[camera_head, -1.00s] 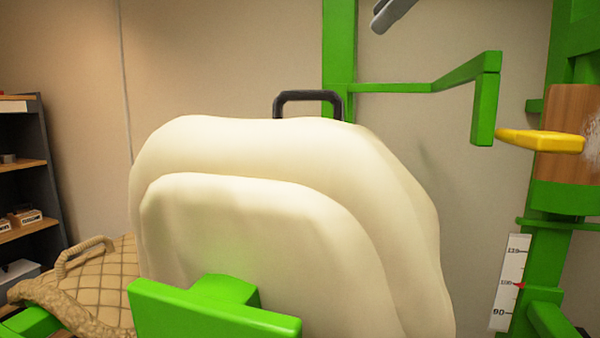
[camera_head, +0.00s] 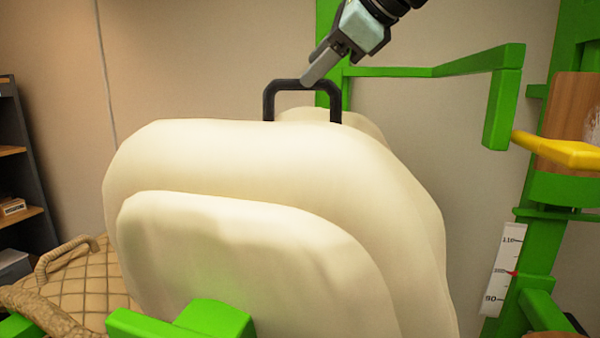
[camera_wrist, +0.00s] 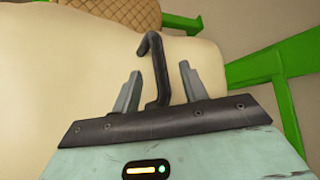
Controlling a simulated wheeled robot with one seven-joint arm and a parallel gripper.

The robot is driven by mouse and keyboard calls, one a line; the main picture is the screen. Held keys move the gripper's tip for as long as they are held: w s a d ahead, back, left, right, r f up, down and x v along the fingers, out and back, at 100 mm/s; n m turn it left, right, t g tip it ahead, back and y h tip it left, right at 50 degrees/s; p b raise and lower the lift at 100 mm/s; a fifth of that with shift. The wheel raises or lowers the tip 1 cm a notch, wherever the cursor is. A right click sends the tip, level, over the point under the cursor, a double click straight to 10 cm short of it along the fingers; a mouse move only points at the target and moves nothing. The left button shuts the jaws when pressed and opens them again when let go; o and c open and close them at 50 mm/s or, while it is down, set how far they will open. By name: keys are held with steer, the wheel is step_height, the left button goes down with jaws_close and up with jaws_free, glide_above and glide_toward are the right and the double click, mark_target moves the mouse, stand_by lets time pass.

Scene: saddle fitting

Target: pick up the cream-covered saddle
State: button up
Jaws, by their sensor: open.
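The cream-covered saddle (camera_head: 240,160) fills the middle of the head view and rests on a green stand (camera_head: 180,325). A black handle (camera_head: 304,86) rises from its top. My gripper (camera_head: 310,75) is at the top right of the handle, its visible finger overlapping the handle's top bar in the picture. In the wrist view my gripper (camera_wrist: 158,80) is open, with the black handle (camera_wrist: 155,75) between its two grey fingers, a gap showing on each side. The cream cover (camera_wrist: 60,70) lies beyond. I cannot tell whether a finger touches the handle.
A tan quilted saddle (camera_head: 85,270) with its own handle lies at the lower left. A green frame (camera_head: 440,70) with an arm, a yellow piece (camera_head: 560,150) and a height scale (camera_head: 502,270) stands at the right. Shelves (camera_head: 20,180) stand at the far left.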

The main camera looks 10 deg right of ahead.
steer(key=shift+p+x, duration=1.05)
steer(key=shift+x, duration=1.7)
steer(key=shift+d+f, duration=0.2)
jaws_close()
steer(key=shift+r, duration=0.25)
